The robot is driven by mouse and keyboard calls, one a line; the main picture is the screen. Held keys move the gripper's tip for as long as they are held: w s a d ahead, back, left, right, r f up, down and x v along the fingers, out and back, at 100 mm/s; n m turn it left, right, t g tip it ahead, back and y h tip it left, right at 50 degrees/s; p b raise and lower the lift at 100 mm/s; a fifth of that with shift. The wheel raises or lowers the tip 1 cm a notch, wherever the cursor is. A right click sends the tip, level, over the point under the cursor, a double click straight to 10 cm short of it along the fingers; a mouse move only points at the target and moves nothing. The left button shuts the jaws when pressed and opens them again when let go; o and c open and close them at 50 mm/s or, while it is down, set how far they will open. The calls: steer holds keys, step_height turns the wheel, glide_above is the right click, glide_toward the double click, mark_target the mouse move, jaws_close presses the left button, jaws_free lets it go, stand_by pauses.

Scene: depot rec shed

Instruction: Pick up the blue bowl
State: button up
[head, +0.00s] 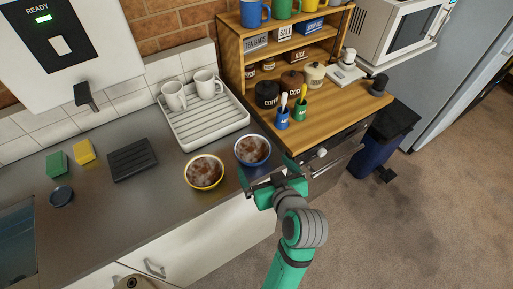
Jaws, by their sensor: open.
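The blue bowl (238,157) sits upright on the metal counter near its front edge, filled with something brown. A similar yellow bowl (190,181) with brown contents stands just left of it. My gripper (264,172) is open and empty, its green fingers spread at the front of the blue bowl, on the side nearest me. It overlaps the bowl's lower front edge in the picture. I cannot tell whether the fingers touch the bowl or how high they are above the counter.
A white drying rack (183,141) with two white mugs stands behind the bowls. A wooden shelf unit (352,105) with jars and cutlery pots (282,123) is close on the right. A black ribbed mat (132,160) and sponges (57,164) lie left.

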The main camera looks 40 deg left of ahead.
glide_toward(248, 143)
steer(key=shift+n+g, duration=0.3)
steer(key=shift+n, duration=0.1)
steer(key=x, duration=0.4)
steer(key=shift+w+a, duration=0.15)
steer(key=shift+w+a+f, duration=0.15)
steer(key=shift+w, duration=0.1)
steer(key=c, duration=1)
